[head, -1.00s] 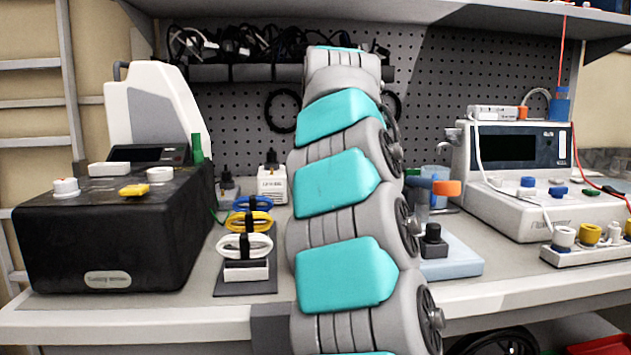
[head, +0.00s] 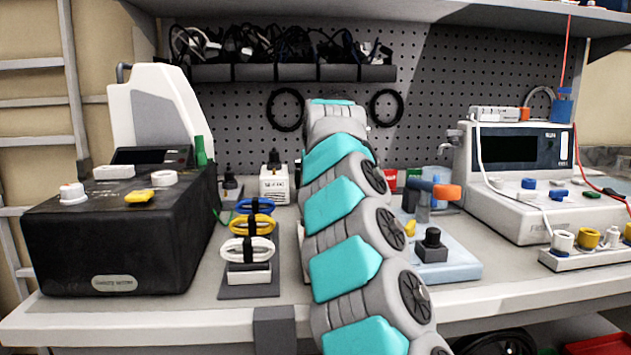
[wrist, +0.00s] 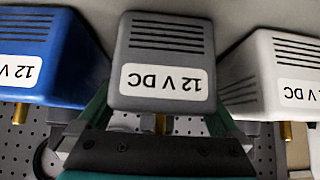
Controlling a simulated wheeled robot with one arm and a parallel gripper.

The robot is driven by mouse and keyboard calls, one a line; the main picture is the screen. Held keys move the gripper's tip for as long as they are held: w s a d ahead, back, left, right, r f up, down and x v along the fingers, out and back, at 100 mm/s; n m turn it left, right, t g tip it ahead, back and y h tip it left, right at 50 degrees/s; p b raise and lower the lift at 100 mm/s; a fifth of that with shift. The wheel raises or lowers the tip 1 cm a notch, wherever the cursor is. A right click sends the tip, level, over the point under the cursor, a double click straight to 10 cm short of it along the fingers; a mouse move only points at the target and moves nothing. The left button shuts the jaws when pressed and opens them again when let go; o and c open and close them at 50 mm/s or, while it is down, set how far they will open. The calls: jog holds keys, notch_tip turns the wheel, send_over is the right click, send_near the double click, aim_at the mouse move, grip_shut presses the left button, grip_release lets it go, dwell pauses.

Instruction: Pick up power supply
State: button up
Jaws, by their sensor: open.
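A grey power supply (wrist: 165,50) with a white "12 V DC" label, upside down in the picture, fills the middle of the wrist view. A brass-coloured plug tip (wrist: 160,123) shows at its near end. My gripper (wrist: 160,103) is open, with one dark green finger on each side of the grey supply. I cannot tell whether the fingers touch it. A blue power supply (wrist: 45,55) is on the left and a white power supply (wrist: 278,72) on the right, both labelled alike. In the head view my arm hides the gripper and the grey supply.
The neighbouring supplies leave narrow gaps beside my fingers. In the head view a black box (head: 115,240) is at left, coiled cables (head: 248,250) near the middle, a light-blue stand (head: 455,262) and white instrument (head: 520,185) at right. A pegboard (head: 440,100) is behind.

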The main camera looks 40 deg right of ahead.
jog(key=shift+w+f, duration=0.1)
grip_shut()
dwell(0.8)
